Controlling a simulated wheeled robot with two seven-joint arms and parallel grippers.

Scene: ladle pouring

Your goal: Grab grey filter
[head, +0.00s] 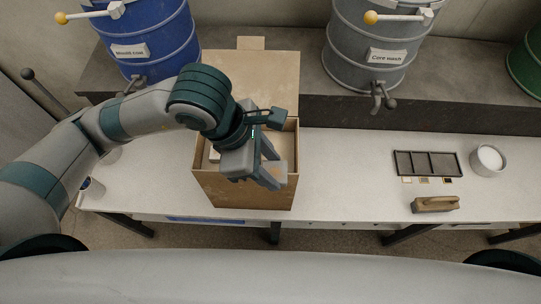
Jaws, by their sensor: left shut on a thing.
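My left gripper (276,172) is over the front right part of an open wooden box (235,190), fingers pointing down and to the right. It is shut on a small pale, flat piece (278,169) that shows between its fingers. I cannot tell from its colour whether this is the grey filter. The gripper and wrist hide much of the box's inside. A pale item (214,155) shows at the left inside the box. My right gripper is not in view.
A dark compartment tray (427,152) with small colour swatches, a white bowl (488,161) and a wooden-handled block (435,204) are on the right of the white table. Blue (148,40) and grey (375,45) drums stand behind. The table between box and tray is clear.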

